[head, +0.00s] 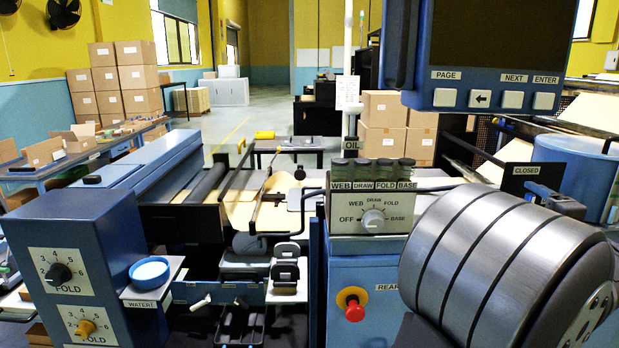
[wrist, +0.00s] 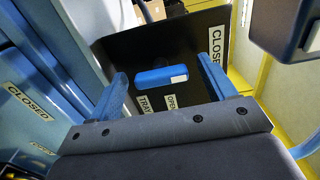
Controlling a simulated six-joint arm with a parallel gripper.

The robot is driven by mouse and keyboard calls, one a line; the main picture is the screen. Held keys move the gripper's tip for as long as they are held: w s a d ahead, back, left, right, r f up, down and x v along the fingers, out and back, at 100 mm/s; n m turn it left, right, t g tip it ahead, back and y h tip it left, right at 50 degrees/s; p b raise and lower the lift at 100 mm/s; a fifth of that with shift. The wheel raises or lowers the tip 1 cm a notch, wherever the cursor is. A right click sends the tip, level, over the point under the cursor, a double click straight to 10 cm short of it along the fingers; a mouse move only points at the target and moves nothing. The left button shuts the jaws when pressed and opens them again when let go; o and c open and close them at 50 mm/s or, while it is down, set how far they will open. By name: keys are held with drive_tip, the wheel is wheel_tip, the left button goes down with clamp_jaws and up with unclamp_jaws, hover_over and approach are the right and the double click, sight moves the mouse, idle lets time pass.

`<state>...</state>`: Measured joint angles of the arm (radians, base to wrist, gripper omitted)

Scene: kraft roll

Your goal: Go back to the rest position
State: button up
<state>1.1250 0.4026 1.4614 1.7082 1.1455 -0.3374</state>
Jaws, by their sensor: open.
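My gripper (wrist: 166,78) shows in the wrist view with its two blue fingers spread apart and nothing held between them. A blue handle (wrist: 161,76) with a white patch sits on a dark panel (wrist: 125,55) beyond the fingers, in line with the gap. Whether the fingers touch the panel I cannot tell. The panel carries labels reading TRAY, OPEN and CLOSED. In the head view, a large grey banded cylinder that looks like part of my arm fills the lower right.
In the head view, a switch box (head: 369,214) and a red stop button (head: 351,304) stand left of the arm. A screen panel (head: 490,60) hangs above. A small blue bowl (head: 150,271) sits on the WATER shelf at left. Stacked cartons (head: 120,80) stand far back.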

drive_tip(key=s, duration=1.8)
drive_tip(key=w+m, duration=1.6)
drive_tip(key=w, duration=0.2)
drive_tip(key=shift+d+r+m, duration=0.2)
drive_tip(key=shift+m, duration=0.1)
